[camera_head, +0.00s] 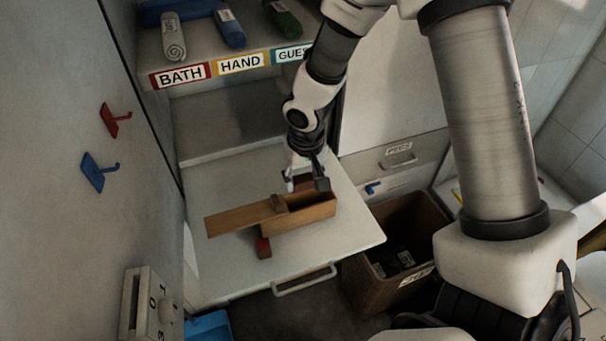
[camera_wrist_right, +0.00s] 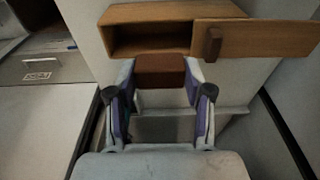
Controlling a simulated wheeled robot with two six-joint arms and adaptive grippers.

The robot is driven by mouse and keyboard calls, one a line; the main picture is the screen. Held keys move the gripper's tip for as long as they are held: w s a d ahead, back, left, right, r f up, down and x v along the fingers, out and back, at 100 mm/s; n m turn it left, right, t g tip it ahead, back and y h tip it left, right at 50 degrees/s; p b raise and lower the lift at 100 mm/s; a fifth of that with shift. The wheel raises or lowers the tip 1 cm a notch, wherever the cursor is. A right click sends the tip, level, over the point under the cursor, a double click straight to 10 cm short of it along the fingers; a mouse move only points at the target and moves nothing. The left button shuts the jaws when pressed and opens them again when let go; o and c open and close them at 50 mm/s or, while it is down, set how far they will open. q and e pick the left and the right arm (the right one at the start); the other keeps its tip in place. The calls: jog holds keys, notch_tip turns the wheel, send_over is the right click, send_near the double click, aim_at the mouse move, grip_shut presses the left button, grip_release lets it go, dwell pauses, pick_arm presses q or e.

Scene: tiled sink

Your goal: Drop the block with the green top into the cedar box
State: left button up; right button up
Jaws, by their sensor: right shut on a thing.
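The cedar box (camera_head: 300,218) stands on the pale pull-out shelf, its wooden lid (camera_head: 237,218) slid to the left with a knob on it. In the wrist view the open compartment of the box (camera_wrist_right: 112,46) shows at the left and the lid (camera_wrist_right: 262,40) at the right. My right gripper (camera_head: 306,184) is at the open end of the box, shut on a red-brown block (camera_wrist_right: 160,72). In the wrist view the block is between the fingertips, beside the opening. No green face shows on it. My left gripper is not in view.
A red block (camera_head: 263,247) lies on the shelf (camera_head: 352,238) by the lid's near side. A brown bin (camera_head: 362,283) stands at the right, below the shelf. Towels lie on the rack above the BATH and HAND labels (camera_head: 240,64). Hooks are on the left wall.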

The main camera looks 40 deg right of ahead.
jog(key=o, duration=1)
jog(key=shift+d+r, duration=0.1)
jog(key=shift+r, duration=0.2)
jog(key=r, duration=0.3)
jog(key=s+r, duration=0.1)
jog(key=r, duration=0.7)
jog(key=shift+s+a+r, duration=0.2)
jog(key=shift+r, duration=0.05)
